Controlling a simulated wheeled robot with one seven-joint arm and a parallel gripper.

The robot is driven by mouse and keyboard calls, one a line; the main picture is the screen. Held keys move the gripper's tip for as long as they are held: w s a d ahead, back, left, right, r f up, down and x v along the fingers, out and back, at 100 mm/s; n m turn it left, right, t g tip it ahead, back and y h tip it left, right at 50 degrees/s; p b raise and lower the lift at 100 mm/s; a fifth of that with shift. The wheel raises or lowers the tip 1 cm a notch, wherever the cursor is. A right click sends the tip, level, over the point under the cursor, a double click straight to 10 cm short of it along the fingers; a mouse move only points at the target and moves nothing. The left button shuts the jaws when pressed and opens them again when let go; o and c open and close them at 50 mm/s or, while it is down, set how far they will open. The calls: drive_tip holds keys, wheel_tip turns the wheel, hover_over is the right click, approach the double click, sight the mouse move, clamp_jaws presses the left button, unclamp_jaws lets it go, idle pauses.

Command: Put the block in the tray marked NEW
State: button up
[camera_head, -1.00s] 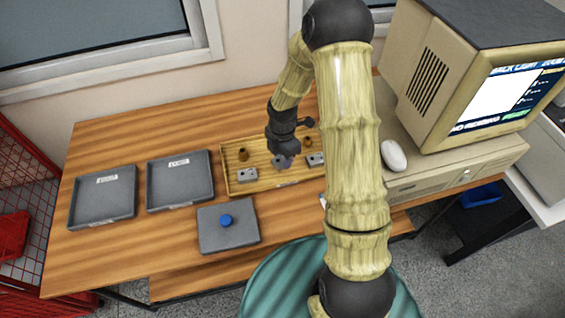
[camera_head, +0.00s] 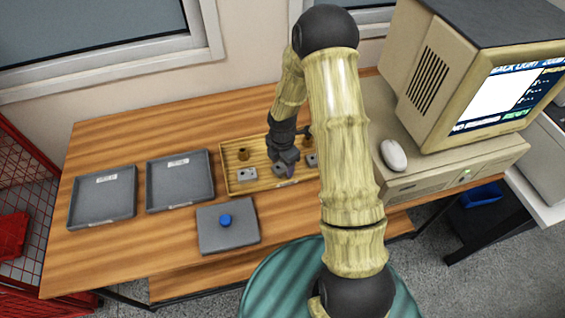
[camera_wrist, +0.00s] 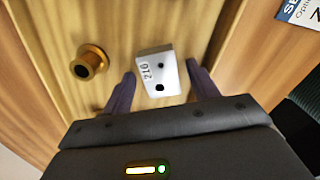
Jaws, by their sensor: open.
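In the wrist view my gripper (camera_wrist: 160,72) is open, with one finger on each side of this block. Contact cannot be told. In the head view my gripper (camera_head: 286,171) is low over the middle of the wooden tray. Two grey trays with white labels, a left one (camera_head: 103,212) and a middle one (camera_head: 180,187), lie to the left and look empty. Their labels are too small to read.
Other grey blocks (camera_head: 247,174) and brass cylinders (camera_head: 243,154) share the wooden tray; one cylinder (camera_wrist: 90,62) is close to the left finger. A grey plate (camera_head: 233,238) with a blue knob (camera_head: 225,220) lies in front. A computer (camera_head: 440,165) stands right.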

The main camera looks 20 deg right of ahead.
sight(283, 166)
wheel_tip(283, 166, up, 12)
drive_tip(key=shift+r+p, duration=0.15)
drive_tip(key=shift+p, duration=0.2)
idle(0.6)
drive_tip(key=s+r+m+t, duration=0.1)
drive_tip(key=s+r+m, duration=0.3)
drive_tip(key=s+m, duration=0.3)
drive_tip(key=s+r+m+t, duration=0.1)
drive_tip(key=s+r+m, duration=0.4)
drive_tip(key=m, duration=1)
drive_tip(key=s, duration=0.3)
drive_tip(key=shift+r+t, duration=0.15)
drive_tip(key=shift+t, duration=0.15)
drive_tip(key=shift+w+d, duration=0.1)
drive_tip(key=shift+c, duration=0.2)
